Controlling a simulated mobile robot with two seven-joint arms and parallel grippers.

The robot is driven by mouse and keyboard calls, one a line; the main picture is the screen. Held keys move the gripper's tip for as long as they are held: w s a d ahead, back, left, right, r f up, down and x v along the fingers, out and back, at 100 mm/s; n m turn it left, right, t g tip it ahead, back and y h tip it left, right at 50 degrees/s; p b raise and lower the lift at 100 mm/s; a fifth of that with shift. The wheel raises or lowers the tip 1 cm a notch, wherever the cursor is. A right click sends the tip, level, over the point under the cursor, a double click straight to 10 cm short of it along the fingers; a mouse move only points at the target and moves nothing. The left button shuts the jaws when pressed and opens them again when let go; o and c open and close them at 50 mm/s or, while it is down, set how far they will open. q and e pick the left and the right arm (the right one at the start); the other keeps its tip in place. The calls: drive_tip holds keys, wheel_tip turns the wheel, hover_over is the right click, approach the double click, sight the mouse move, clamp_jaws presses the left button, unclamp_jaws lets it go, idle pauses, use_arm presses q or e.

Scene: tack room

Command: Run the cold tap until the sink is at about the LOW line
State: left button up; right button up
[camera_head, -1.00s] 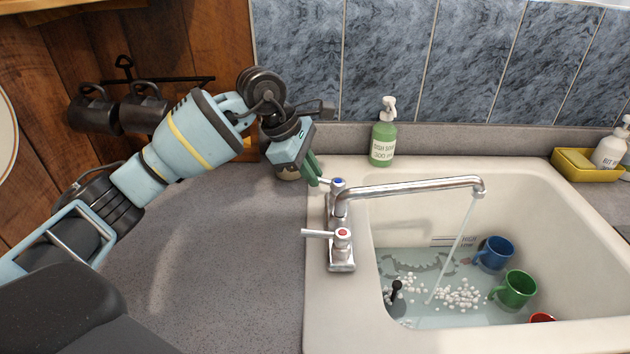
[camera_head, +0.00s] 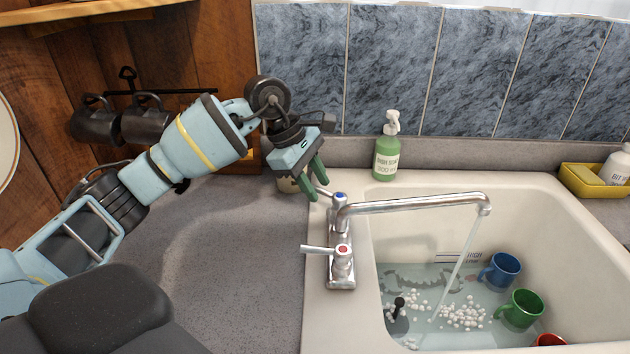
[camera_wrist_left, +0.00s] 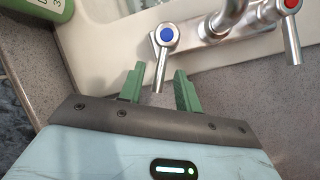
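The cold tap lever with its blue cap (camera_head: 340,197) is on the far side of the chrome tap. It also shows in the left wrist view (camera_wrist_left: 166,36). My left gripper (camera_head: 316,180) is open, its green fingers (camera_wrist_left: 158,86) apart on either side of the lever's end with visible gaps. Water (camera_head: 456,271) runs from the spout (camera_head: 484,203) into the white sink (camera_head: 560,216). Shallow water (camera_head: 450,284) covers the bottom, its surface close below the line marks (camera_head: 462,256). My right gripper is out of view.
The hot lever with a red cap (camera_head: 342,250) is nearer. A blue mug (camera_head: 502,269), green mug (camera_head: 521,308), red item (camera_head: 549,340), black-knobbed plug (camera_head: 399,304) and white foam bits are in the sink. Dish soap (camera_head: 386,153) stands behind; grey counter (camera_head: 230,260) is clear.

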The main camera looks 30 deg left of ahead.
use_arm(q)
drive_tip(key=shift+r, duration=0.1)
drive_tip(key=v, duration=0.7)
drive_tip(key=shift+a+r, duration=0.15)
drive_tip(key=shift+r, duration=0.15)
drive_tip(key=shift+s, duration=0.1)
idle(0.6)
